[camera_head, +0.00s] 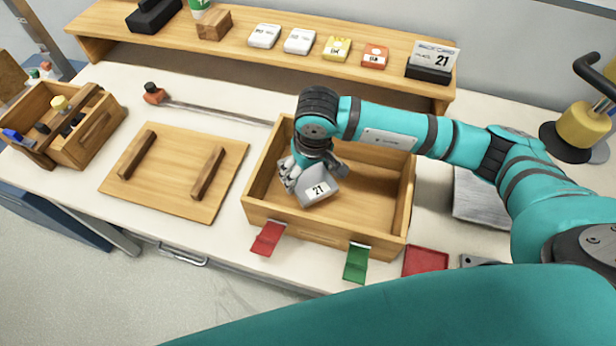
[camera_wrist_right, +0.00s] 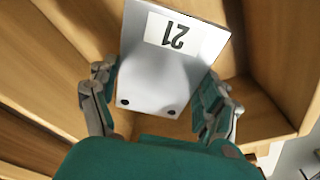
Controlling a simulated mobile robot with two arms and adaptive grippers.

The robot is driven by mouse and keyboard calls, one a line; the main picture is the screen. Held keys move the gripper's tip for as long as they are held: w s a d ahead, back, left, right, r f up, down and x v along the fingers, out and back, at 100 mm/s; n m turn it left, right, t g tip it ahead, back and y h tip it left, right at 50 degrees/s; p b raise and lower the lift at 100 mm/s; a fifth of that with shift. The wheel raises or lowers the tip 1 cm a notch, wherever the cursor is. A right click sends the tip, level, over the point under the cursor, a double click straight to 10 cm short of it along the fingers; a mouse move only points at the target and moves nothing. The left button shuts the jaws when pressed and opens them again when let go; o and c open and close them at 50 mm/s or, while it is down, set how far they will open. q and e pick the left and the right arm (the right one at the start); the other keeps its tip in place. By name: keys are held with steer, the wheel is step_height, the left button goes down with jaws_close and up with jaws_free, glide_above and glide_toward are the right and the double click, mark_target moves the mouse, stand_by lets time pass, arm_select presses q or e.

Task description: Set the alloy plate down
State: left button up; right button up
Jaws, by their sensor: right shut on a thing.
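The alloy plate (camera_head: 318,187) is a silver-grey piece with a white label reading 21. It is tilted, inside the open wooden box (camera_head: 330,237). My right gripper (camera_head: 297,174) is shut on one end of it. In the right wrist view the plate (camera_wrist_right: 160,80) sits between the two fingers of the right gripper (camera_wrist_right: 160,105), with two dark holes at its near end. I cannot tell whether the plate touches the box floor. My left gripper is not in view.
A wooden board with two bars (camera_head: 147,185) lies left of the box. Red (camera_head: 268,238) and green (camera_head: 356,262) tabs hang on the box's front. A shelf (camera_head: 380,73) behind holds small blocks and a card reading 21 (camera_head: 434,57). A tool caddy (camera_head: 95,137) stands far left.

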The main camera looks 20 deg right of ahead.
mark_target(308, 177)
steer(key=shift+f, duration=0.45)
step_height(308, 177, down, 3)
steer(key=shift+f+p, duration=0.1)
steer(key=shift+p, duration=0.35)
steer(key=shift+f, duration=0.25)
steer(key=o, duration=1.2)
steer(key=shift+f, duration=0.1)
steer(key=shift+c, duration=0.2)
steer(key=o, duration=0.4)
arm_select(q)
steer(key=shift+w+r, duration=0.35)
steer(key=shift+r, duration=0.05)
